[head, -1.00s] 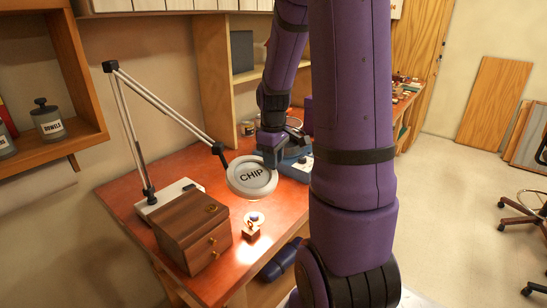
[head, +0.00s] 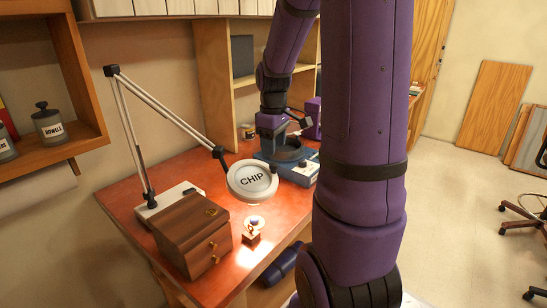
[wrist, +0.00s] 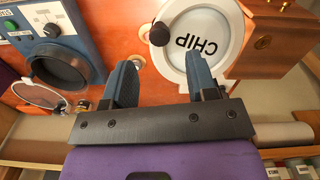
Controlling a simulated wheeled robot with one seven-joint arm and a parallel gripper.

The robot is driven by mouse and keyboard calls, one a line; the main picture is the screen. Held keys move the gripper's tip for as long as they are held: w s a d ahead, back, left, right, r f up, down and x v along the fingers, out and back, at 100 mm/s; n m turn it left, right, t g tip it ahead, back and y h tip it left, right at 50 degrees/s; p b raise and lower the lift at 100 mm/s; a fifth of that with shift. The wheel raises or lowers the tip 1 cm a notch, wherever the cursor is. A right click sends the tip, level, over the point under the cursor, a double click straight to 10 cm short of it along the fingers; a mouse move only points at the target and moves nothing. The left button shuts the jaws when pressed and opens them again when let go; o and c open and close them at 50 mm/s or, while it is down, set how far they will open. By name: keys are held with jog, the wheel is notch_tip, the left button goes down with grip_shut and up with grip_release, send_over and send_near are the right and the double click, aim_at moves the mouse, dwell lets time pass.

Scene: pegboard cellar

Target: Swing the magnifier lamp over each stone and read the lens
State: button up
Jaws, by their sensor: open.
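The magnifier lamp's round white head (head: 252,181) hangs over the red bench in the head view, and its lens reads "CHIP". The lens also shows in the wrist view (wrist: 203,42), with the word upside down. A small stone on a wooden stand (head: 252,236) sits in bright light just below and in front of the lens. My gripper (wrist: 161,70) is open, with two blue fingers apart and nothing visibly held between them. In the head view my wrist is behind and right of the lens, apart from it. The fingertips are hard to make out there.
A brown wooden drawer box (head: 192,234) stands left of the stone. A blue device (head: 300,170) with a dark round part sits behind the lens, near my wrist. The lamp's jointed arm rises from a white base (head: 170,200). A shelf hangs at the left.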

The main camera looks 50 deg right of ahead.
notch_tip(320, 180, up, 5)
dwell(0.3)
dwell(0.4)
jog(key=s+a+r+m+t, duration=0.1)
jog(key=s+a+r, duration=0.2)
jog(key=a, duration=0.4)
jog(key=s+a+r+t, duration=0.2)
jog(key=s+a, duration=0.4)
jog(key=a, duration=0.2)
jog(key=s+a+r+m+t, duration=0.1)
jog(key=s+a+r+t, duration=0.1)
jog(key=s+a, duration=0.3)
jog(key=a+r, duration=0.1)
jog(key=a, duration=0.2)
jog(key=shift+r+m, duration=0.3)
jog(key=shift+w+d, duration=0.1)
jog(key=shift+d, duration=0.05)
dwell(2.7)
